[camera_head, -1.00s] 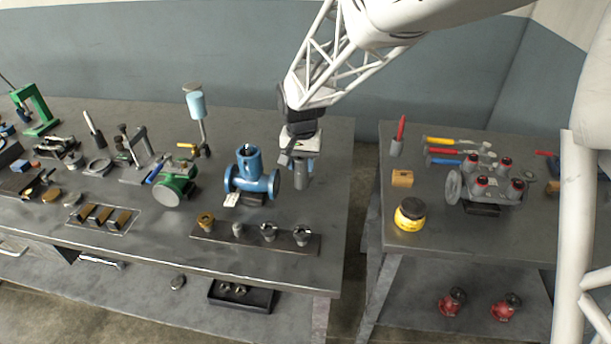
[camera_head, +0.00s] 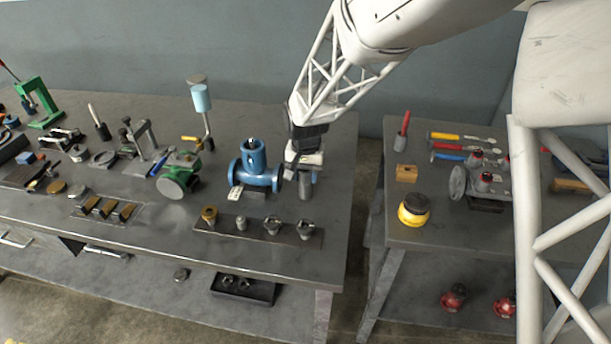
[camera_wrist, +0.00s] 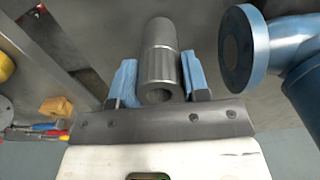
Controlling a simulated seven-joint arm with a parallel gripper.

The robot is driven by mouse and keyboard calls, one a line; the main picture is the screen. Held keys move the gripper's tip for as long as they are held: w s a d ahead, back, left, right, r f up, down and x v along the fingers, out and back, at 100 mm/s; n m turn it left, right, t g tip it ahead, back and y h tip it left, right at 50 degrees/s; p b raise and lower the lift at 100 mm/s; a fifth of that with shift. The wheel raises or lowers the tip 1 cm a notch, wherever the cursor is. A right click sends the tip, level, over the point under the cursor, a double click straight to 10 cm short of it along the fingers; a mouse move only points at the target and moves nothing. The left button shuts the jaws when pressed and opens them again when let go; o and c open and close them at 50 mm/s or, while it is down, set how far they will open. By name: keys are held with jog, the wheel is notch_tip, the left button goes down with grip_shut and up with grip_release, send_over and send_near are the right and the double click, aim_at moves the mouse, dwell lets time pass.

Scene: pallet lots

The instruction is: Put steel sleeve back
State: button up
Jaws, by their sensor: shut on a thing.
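The steel sleeve (camera_wrist: 160,60) is a grey stepped hollow cylinder. My gripper (camera_wrist: 160,82) is shut on it, with a blue finger pad on each side. In the head view the sleeve (camera_head: 305,189) hangs upright below my gripper (camera_head: 305,172), just right of the blue valve body (camera_head: 255,178), low over the left table. I cannot tell if it touches the table. The valve's round flange (camera_wrist: 238,48) is beside the sleeve in the wrist view, apart from it. A dark strip (camera_head: 256,233) in front holds a brass piece, a small grey piece and two dark fittings.
A green valve (camera_head: 177,175) and a light blue cylinder on a stand (camera_head: 201,98) are further left. A gap separates this table from the right table, with a yellow round tool (camera_head: 413,210) and a wooden block (camera_head: 406,173). Bare tabletop lies just ahead of the strip.

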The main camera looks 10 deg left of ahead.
jog(key=shift+f, duration=0.3)
jog(key=shift+f, duration=0.1)
jog(key=o, duration=1)
notch_tip(320, 180, up, 12)
jog(key=shift+r, duration=0.1)
dwell(0.3)
dwell(0.8)
